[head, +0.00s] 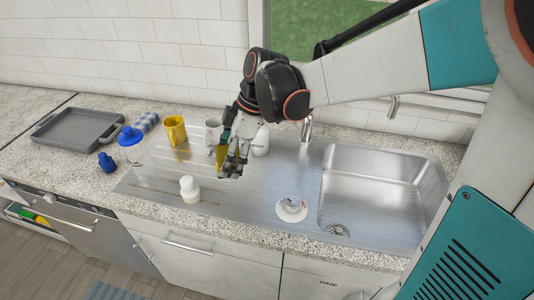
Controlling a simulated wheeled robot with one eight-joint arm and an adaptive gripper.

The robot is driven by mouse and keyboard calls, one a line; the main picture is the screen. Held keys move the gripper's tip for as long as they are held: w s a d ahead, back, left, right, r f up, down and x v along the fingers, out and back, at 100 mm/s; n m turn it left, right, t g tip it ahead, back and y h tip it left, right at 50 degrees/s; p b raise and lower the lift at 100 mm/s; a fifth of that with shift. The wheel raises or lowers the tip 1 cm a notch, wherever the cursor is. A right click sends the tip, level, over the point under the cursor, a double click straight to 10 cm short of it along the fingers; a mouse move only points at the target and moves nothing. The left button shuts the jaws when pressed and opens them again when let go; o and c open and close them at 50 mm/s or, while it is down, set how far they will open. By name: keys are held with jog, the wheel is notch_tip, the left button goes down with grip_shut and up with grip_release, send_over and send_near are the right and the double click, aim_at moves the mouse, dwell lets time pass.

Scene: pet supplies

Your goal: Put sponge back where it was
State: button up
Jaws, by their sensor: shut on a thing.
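My gripper (234,170) points down over the steel drainboard (245,207), left of the sink. It is shut on a yellow sponge (221,157), which shows in part between and beside the fingers. The fingers hide the rest of the sponge. I cannot tell whether the sponge touches the steel or hangs just above it.
A yellow mug (175,132), a white mug (212,131) and a white bottle (261,142) stand close behind. A white jar (190,188) is at front left, a white saucer (284,214) at front right. The sink (385,190) is right. The drainboard between jar and saucer is clear.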

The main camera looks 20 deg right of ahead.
aim_at(232, 207)
notch_tip(232, 207, down, 18)
jog(key=b, duration=0.5)
jog(key=shift+f+b, duration=0.15)
jog(key=shift+b, duration=0.2)
jog(key=shift+f, duration=0.1)
jog(key=o, duration=1)
jog(key=w+p+v, duration=0.1)
jog(key=p+v, duration=0.3)
jog(key=v, duration=0.8)
jog(key=shift+s+d+r+m+t+h, duration=0.9)
jog(key=shift+s+r+m, duration=0.75)
jog(key=shift+s+m, duration=0.95)
jog(key=shift+s+d+r+m+t+h, duration=0.8)
jog(key=shift+s+r+m+t, duration=0.65)
jog(key=shift+s+m, duration=1.15)
jog(key=shift+s+d+r+m+t+h, duration=0.6)
jog(key=shift+s+d+r+m+t, duration=0.4)
jog(key=shift+s+r+m, duration=1.2)
